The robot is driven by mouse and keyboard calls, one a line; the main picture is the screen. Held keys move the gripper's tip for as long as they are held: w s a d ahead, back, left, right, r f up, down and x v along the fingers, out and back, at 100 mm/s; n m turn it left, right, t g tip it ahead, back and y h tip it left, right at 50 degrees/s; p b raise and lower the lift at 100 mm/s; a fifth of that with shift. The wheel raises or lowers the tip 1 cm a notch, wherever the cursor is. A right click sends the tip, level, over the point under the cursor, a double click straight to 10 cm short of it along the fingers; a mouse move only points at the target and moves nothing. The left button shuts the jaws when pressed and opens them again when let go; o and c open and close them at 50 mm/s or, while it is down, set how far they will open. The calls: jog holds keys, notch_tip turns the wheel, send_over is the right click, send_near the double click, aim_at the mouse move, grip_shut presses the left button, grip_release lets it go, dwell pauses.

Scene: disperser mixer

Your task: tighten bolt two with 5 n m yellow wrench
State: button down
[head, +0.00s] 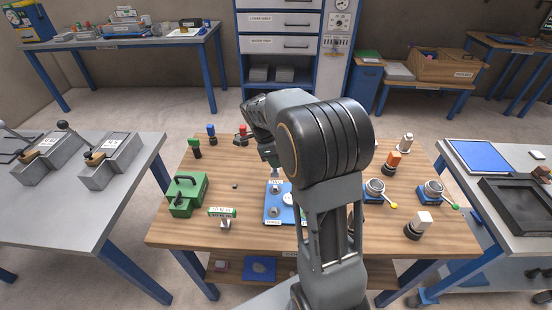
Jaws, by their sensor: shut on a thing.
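My gripper (272,163) points down at the middle of the wooden table, above the back edge of a blue plate (268,218). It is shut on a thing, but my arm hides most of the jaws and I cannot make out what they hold. The blue plate bears round metal bolt-like parts, one at the back (275,187) and one at the front (274,211). A white disc (289,200) lies beside them, and my arm covers the plate's right side. I cannot make out the yellow wrench. A green labelled piece (222,212) rests on a small stand left of the plate.
A green box (187,194) stands at the table's left. Green-topped (195,148), blue-topped (211,133) and red-topped (243,133) pieces stand at the back left.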

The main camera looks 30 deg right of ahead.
aim_at(276, 170)
jog(key=shift+f+b, duration=1.85)
jog(key=shift+f, duration=0.65)
jog(key=shift+f+b, duration=1.2)
jog(key=shift+b, duration=0.1)
jog(key=c, duration=1)
grip_release()
jog(key=shift+o, duration=0.2)
jog(key=shift+r, duration=0.1)
jog(key=p+v, duration=0.1)
jog(key=v, duration=1.2)
jog(key=shift+a+r, duration=0.1)
jog(key=shift+r, duration=0.2)
